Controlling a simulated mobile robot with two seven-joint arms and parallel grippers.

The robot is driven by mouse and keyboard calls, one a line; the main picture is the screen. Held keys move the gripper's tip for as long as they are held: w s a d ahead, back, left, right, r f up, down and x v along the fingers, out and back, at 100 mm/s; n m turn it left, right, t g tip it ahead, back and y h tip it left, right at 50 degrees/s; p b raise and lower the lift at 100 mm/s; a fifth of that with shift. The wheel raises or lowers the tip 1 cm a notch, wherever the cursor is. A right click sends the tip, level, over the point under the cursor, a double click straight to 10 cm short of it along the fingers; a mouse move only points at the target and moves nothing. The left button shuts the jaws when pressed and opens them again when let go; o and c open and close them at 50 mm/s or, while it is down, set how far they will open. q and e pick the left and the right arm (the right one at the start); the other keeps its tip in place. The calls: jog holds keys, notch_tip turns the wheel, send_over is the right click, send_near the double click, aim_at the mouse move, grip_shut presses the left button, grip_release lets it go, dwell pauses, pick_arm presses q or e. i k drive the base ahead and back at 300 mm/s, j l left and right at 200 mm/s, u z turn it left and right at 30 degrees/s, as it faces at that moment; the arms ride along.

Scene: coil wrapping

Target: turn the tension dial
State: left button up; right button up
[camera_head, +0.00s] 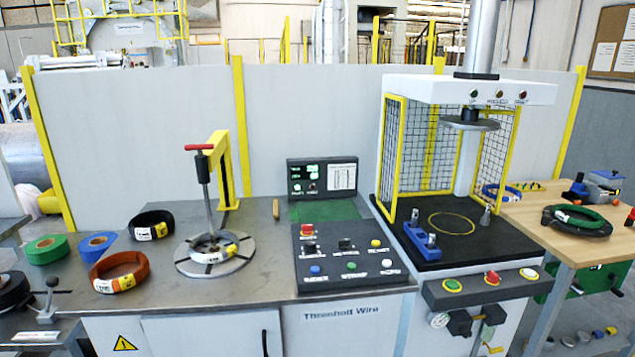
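The sloped black control panel (350,262) stands on the grey workbench, left of the yellow-caged press. A small black knob (309,248) sits at its upper left, below a red button; it may be the tension dial, but its label is too small to read. A display box (322,177) with green readouts and small knobs stands behind the panel. A wire coil (212,250) with a yellow-and-white label lies on the round slotted turntable (186,268), under a red-handled post. Neither of my grippers can be made out.
An orange coil (120,272), a black coil (152,225) and green (46,248) and blue (97,246) rolls lie left of the turntable. The caged press (450,212) and a wooden table (545,225) stand right. The bench front between turntable and panel is clear.

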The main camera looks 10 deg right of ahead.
aim_at(311, 247)
jog(key=i+l, duration=0.15)
jog(key=l, duration=0.25)
jog(key=i+l, duration=0.1)
jog(key=l, duration=0.3)
jog(key=i+l, duration=0.15)
jog(key=l, duration=0.3)
jog(key=i+l+u, duration=0.1)
jog(key=l, duration=0.3)
jog(key=i+l, duration=0.15)
jog(key=l, duration=0.25)
jog(key=i+l, duration=0.15)
jog(key=l, duration=0.25)
